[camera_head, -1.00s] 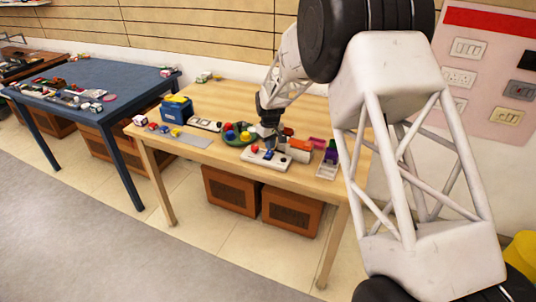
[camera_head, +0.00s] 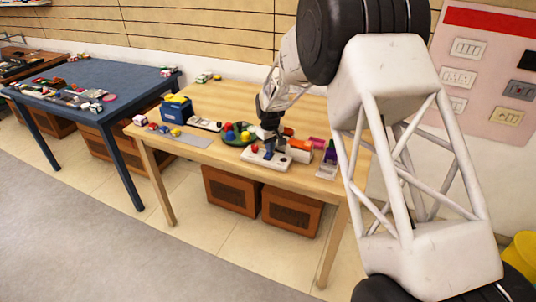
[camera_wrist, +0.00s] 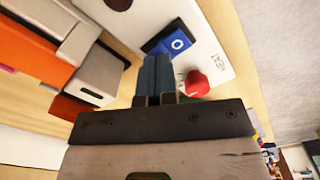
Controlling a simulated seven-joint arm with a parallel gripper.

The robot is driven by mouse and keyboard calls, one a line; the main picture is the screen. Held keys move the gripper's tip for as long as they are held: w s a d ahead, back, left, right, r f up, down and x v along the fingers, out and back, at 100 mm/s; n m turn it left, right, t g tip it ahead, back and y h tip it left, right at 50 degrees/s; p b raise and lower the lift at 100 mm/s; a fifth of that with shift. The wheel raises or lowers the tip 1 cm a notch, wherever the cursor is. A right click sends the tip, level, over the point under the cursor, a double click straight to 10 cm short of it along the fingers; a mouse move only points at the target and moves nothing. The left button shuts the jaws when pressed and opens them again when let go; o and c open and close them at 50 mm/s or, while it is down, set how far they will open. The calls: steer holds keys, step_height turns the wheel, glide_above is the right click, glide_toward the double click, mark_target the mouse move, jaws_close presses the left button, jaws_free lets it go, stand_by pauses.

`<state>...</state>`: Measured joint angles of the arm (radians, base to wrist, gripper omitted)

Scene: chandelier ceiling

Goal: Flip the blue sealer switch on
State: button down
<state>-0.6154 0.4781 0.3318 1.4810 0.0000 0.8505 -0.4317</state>
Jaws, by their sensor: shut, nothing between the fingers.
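The sealer is a white panel (camera_wrist: 212,35) on the wooden table; it also shows in the head view (camera_head: 256,162). It carries a blue switch (camera_wrist: 176,42) with a white ring mark and a red button (camera_wrist: 196,83). My gripper (camera_wrist: 156,62) is shut and empty, its fingertips just beside the blue switch's near edge in the wrist view. I cannot tell whether they touch it. In the head view my gripper (camera_head: 270,148) is low over the panel and hides most of the switch.
An orange and white device (camera_head: 299,148) stands close to the right of my gripper. A green bowl (camera_head: 230,139) with coloured balls, a blue bin (camera_head: 176,111) and a purple and white tray (camera_head: 329,162) share the table.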

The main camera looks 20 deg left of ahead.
steer(key=shift+f, duration=0.4)
stand_by(0.3)
steer(key=shift+r, duration=3.5)
